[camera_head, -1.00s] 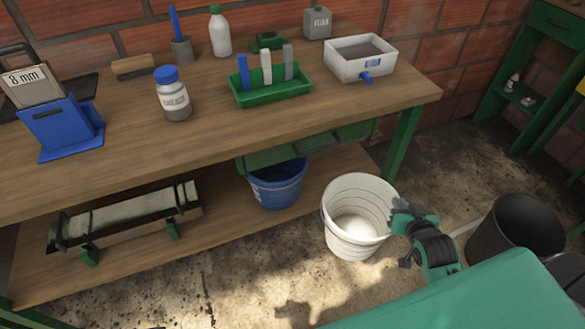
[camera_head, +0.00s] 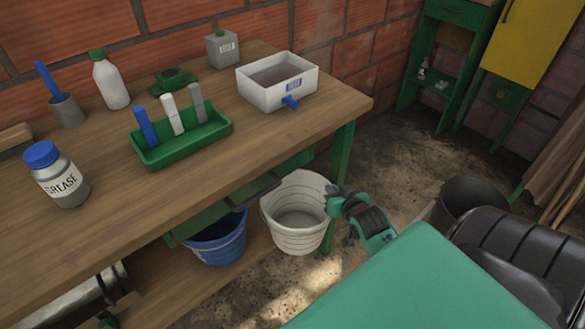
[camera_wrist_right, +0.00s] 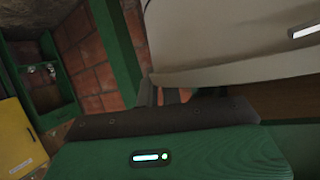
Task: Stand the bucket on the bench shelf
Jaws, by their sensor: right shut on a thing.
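The white bucket (camera_head: 297,228) hangs upright from my right gripper (camera_head: 333,200), which is shut on its rim at the right side. The bucket is in front of the bench's right end, near the green leg. Whether its base touches the shelf or floor cannot be told. In the right wrist view the pale bucket wall (camera_wrist_right: 230,45) fills the upper right, at the jaws (camera_wrist_right: 170,97). The lower bench shelf (camera_head: 165,285) shows under the worktop, with a blue bucket (camera_head: 218,245) on it, close to the left of the white one. My left gripper is out of view.
The worktop (camera_head: 215,130) holds a grease jar (camera_head: 57,178), a green tray (camera_head: 185,140) and a white bin (camera_head: 278,85). A green bench leg (camera_head: 340,175) stands behind the bucket. A metal roller (camera_head: 80,300) is at lower left. A dark bin (camera_head: 472,197) stands right.

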